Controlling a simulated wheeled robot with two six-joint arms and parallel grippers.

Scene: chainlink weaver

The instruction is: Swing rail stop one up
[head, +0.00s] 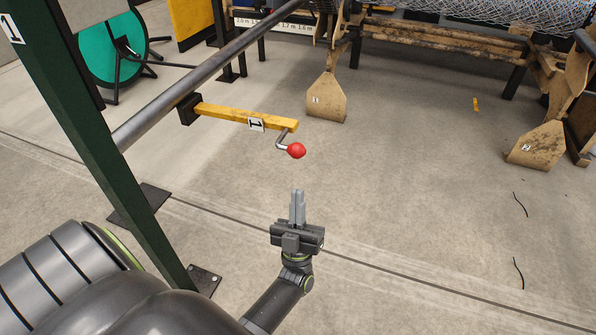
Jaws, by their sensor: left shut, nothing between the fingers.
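Rail stop one is a yellow bar (225,115) with a white tag marked 1 (256,124). It sticks out to the right, close to level, from a dark block (188,108) on the grey rail (190,80). A bent metal handle with a red knob (296,151) hangs at its free end. My left gripper (297,192) is shut and empty, its fingers pointing away from me. In the picture it is just below the red knob, with a gap between them. My right gripper is not in view.
A green post (95,150) marked 1 stands at the left, near my arm. Behind are a teal reel (112,48) and a machine with tan paddles marked 1 (326,98) and 2 (538,146). The concrete floor at the right is mostly clear, with small wire scraps (520,204).

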